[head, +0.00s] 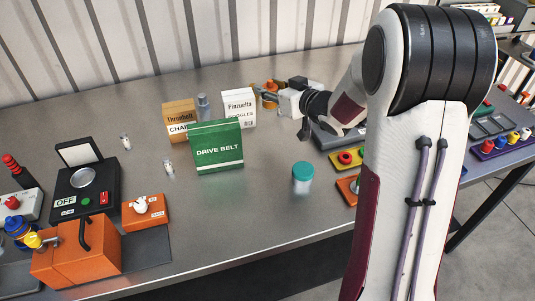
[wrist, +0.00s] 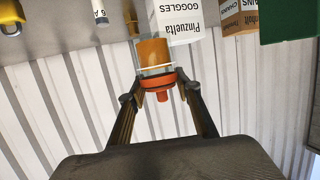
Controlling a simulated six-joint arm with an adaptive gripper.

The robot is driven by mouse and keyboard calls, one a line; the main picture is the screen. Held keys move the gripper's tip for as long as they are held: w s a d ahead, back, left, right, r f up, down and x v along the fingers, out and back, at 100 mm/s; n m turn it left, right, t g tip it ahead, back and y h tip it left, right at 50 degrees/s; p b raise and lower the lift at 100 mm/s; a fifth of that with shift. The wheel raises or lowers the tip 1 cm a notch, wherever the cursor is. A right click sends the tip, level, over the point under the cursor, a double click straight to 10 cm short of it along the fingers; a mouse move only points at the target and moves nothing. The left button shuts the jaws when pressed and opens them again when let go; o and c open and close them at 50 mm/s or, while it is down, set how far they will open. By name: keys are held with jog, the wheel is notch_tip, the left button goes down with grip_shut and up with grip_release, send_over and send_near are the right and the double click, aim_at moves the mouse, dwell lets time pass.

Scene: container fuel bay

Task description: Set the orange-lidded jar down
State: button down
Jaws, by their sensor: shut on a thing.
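The orange-lidded jar (head: 269,98) is at the back of the bench, just right of the white Pinzuelta goggles box (head: 238,107). In the wrist view the jar (wrist: 154,52) shows clear walls, orange contents and a knobbed orange-red lid. My gripper (wrist: 159,92) has one finger on each side of the lid and is shut on the jar. In the head view my gripper (head: 266,89) reaches in from the right and partly covers the jar. I cannot tell whether the jar's base touches the bench.
A brown Threnholt chain box (head: 179,121), a grey bottle (head: 203,107) and a green drive belt box (head: 217,147) stand left of the jar. A teal-lidded jar (head: 303,179) stands nearer. The corrugated wall (head: 150,40) is close behind. Bare bench (head: 250,215) lies in front.

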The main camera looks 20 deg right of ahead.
jog(key=shift+s+a+r+n+g+y, duration=0.1)
jog(key=shift+r+n+g+y, duration=0.15)
jog(key=shift+n+y, duration=0.4)
jog(key=shift+s+a+r+n+g+y, duration=0.1)
jog(key=shift+r+n+g+y, duration=0.15)
jog(key=shift+n+y, duration=0.35)
jog(key=shift+s+a+f+n+g+y, duration=0.1)
jog(key=shift+s+a+n+g+y, duration=0.1)
jog(key=shift+s+n+g+y, duration=0.25)
jog(key=shift+s+a+n+g+y, duration=0.1)
jog(key=shift+a+n+g+y, duration=0.15)
jog(key=shift+y, duration=0.35)
jog(key=s+a+f+n+g+y, duration=0.1)
jog(key=s+a+n+g+y, duration=0.1)
jog(key=s+n+g+y, duration=0.1)
jog(key=shift+s+f+n+g+y, duration=0.4)
jog(key=shift+s+n, duration=0.35)
jog(key=shift+s, duration=0.65)
notch_tip(320, 180, down, 6)
jog(key=shift+f, duration=0.15)
jog(key=shift+f, duration=1.85)
jog(key=shift+f, duration=0.15)
